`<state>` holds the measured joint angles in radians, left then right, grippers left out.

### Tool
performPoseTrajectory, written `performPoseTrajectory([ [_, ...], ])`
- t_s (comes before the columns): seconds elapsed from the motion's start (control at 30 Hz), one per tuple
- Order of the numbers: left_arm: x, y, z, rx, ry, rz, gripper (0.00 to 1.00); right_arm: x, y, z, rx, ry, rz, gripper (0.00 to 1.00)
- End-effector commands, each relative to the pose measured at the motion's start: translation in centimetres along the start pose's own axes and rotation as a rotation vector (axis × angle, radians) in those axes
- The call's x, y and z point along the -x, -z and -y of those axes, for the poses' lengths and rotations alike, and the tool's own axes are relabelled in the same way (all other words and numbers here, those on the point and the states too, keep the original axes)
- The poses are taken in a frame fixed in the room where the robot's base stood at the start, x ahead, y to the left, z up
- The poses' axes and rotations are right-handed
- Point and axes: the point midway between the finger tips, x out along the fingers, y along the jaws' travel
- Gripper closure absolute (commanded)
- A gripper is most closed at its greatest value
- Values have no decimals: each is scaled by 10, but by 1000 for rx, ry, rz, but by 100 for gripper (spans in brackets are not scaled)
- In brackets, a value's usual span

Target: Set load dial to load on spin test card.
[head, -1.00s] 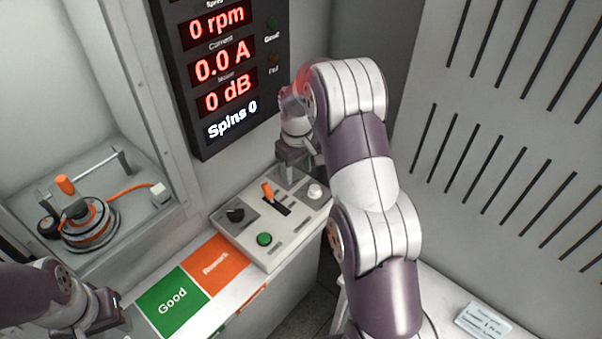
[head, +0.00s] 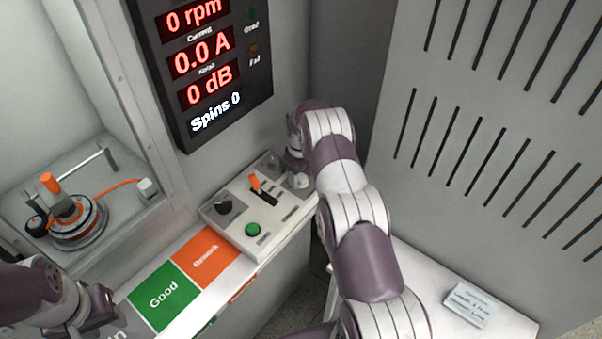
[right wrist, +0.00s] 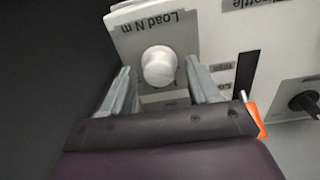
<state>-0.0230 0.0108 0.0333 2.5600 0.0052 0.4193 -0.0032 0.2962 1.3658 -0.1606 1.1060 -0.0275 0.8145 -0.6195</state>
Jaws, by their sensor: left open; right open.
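The white load dial (head: 300,181) is a round knob at the right end of the control panel (head: 286,224). In the right wrist view the load dial (right wrist: 159,66) sits below a label reading "Load N m". My right gripper (right wrist: 160,84) is open, with one finger on each side of the knob; I cannot tell if they touch it. In the head view the arm partly hides this gripper. The spin test card (head: 470,304) lies on the white surface at lower right; its text is too small to read. My left gripper (head: 112,306) is open and empty at lower left.
The panel also has an orange-handled throttle lever (head: 256,184), a black knob (head: 224,206) and a green button (head: 253,230). A hub motor (head: 70,220) sits in the left bay. Green Good (head: 165,294) and orange Rework (head: 208,254) areas lie in front.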

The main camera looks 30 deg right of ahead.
Motion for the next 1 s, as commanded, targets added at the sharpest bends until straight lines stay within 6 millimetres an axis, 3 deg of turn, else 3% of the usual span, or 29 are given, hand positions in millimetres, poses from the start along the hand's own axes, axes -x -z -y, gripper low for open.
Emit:
performPoseTrajectory([
  [0.17,0,0,0,0,0,0,58,0,0,0,0,0,0,39],
  [0.37,0,0,0,0,0,0,58,0,0,0,0,0,0,95],
  [0.67,-5,-1,0,0,0,0,58,-1,0,0,-30,0,1,95],
  [1.0,-25,-3,0,0,0,0,58,-3,0,0,-241,-1,5,95],
])
